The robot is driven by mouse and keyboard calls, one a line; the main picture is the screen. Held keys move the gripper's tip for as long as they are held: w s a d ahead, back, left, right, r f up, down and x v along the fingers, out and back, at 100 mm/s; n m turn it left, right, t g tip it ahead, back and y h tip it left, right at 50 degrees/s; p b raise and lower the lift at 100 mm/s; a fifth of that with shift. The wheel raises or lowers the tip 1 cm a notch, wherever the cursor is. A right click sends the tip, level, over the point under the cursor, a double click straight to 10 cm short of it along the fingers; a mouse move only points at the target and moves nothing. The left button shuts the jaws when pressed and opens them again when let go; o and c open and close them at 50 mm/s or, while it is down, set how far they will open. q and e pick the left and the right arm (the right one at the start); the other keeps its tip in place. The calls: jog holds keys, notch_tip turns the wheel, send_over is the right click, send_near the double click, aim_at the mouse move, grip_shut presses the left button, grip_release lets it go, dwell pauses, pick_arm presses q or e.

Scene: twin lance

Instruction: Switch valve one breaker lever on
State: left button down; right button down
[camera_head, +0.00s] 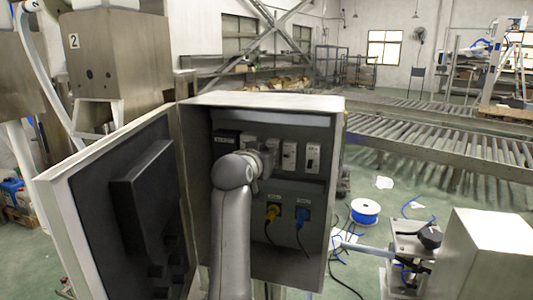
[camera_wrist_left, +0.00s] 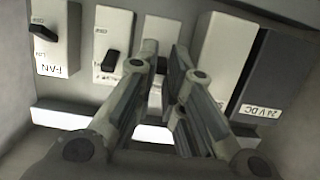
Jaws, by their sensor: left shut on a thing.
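The row of breakers sits at the top inside an open grey cabinet (camera_head: 262,98). My left gripper (camera_head: 268,160) reaches into the cabinet at this row. In the left wrist view, upside down, its fingers (camera_wrist_left: 163,68) are close together over a white breaker (camera_wrist_left: 163,30), shut on its dark lever, which they mostly hide. That breaker's label is hidden, so I cannot read whether it is valve one. Beside it is a breaker with a dark lever (camera_wrist_left: 111,61) and a partly covered label. The FAN breaker (camera_wrist_left: 56,45) is at the far left there. My right gripper is not in view.
A wide white unit (camera_wrist_left: 222,50) and a dark 24 V DC unit (camera_wrist_left: 275,75) flank the fingers on the other side. Yellow (camera_head: 272,212) and blue (camera_head: 303,216) plugs sit below the breakers. The cabinet door (camera_head: 75,215) stands open at left.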

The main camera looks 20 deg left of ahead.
pick_arm(q)
jog(key=shift+f, duration=0.15)
jog(key=c, duration=1.5)
grip_release()
jog(key=shift+w, duration=0.1)
jog(key=v, duration=1.2)
